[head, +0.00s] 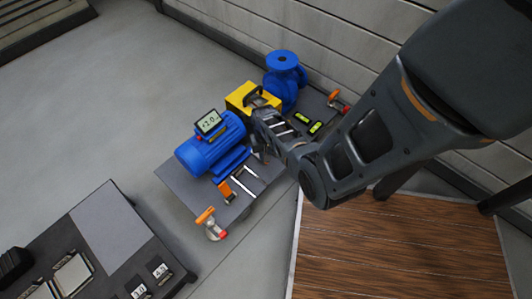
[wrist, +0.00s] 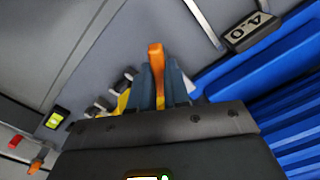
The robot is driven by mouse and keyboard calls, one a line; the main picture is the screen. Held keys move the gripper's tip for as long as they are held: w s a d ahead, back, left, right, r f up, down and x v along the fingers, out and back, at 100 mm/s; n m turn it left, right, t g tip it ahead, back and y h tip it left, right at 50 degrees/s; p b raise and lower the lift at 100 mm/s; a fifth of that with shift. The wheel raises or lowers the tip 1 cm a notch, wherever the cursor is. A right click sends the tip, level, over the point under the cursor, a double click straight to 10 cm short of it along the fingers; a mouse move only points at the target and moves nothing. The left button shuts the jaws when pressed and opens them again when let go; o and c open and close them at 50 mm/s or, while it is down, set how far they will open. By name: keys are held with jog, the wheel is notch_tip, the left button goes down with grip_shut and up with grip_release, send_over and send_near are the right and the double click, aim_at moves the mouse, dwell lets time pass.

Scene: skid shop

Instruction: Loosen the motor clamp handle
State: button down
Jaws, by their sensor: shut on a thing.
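An orange handle (wrist: 156,62) stands between the two fingers of my gripper (wrist: 157,85) in the wrist view, and the fingers are shut on it. Its lower part is hidden by the fingers and the gripper body. The blue finned motor (wrist: 260,90) is to the right of it. In the head view my gripper (head: 263,153) is low over the grey skid plate (head: 185,188), just right of the blue motor (head: 208,150). The held handle is hidden by my arm there. Another orange handle (head: 225,187) shows at the motor's near side.
A yellow guard (head: 240,97) and a blue pump (head: 285,75) stand behind my gripper. Orange-handled clamps are at the plate's near corner (head: 205,216) and far right (head: 335,96). A small display (head: 209,122) sits on the motor. A dark bench (head: 105,225) is at lower left.

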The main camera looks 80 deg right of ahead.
jog(key=shift+n, duration=1.4)
jog(key=shift+n, duration=1.5)
jog(key=c, duration=0.9)
grip_release()
